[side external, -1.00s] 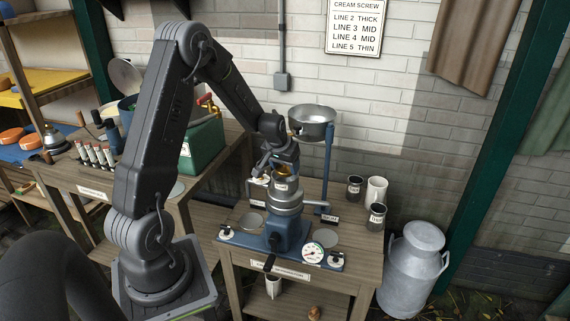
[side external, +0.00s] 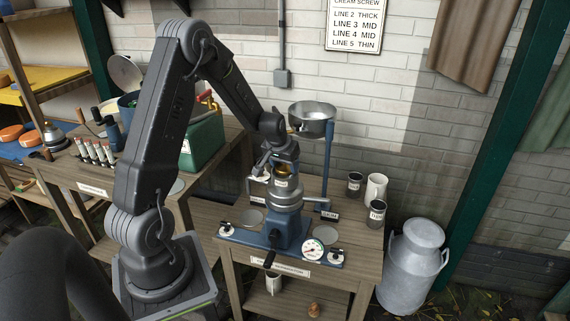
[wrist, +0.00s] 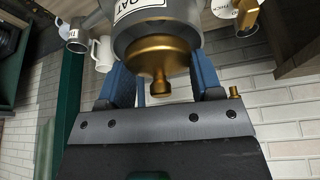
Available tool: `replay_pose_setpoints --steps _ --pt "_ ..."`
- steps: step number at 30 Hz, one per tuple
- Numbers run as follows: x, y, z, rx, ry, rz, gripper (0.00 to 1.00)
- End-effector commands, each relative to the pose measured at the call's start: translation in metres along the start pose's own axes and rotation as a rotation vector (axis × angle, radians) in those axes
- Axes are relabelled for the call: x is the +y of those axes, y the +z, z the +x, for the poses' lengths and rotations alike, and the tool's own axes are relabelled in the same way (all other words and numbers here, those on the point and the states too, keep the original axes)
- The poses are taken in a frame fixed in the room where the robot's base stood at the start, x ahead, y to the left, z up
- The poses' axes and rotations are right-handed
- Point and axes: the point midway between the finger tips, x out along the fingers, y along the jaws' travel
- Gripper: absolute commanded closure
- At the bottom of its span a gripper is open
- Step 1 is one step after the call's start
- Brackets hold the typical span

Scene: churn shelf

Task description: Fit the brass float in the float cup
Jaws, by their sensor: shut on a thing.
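The brass float (wrist: 158,62) is a gold-coloured rounded piece with a small knob. My gripper (wrist: 160,82) has its blue fingers closed on either side of the knob in the wrist view. The float's wide part is at the mouth of the grey metal float cup (wrist: 178,14), which bears a partly cut-off label. How deep the float sits is hidden. In the side view my gripper (side external: 279,160) is above the separator (side external: 286,200), with a bit of brass showing under it at the labelled cup (side external: 282,183).
A metal supply bowl (side external: 312,117) stands on a blue post (side external: 328,160) close behind my gripper. Dark cans and a white mug (side external: 376,187) stand at the bench's right. A dial gauge (side external: 313,249) is at the front. A milk churn (side external: 415,262) stands on the floor.

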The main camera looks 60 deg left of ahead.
Motion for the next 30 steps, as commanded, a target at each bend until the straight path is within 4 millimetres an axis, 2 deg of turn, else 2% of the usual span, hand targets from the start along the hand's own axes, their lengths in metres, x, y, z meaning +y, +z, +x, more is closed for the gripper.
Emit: replay_pose_setpoints --steps 19,30 --pt "0.000 -0.007 -0.017 0.001 0.000 0.000 0.63" --pt "0.000 -0.008 -0.018 0.001 0.000 0.000 0.63"
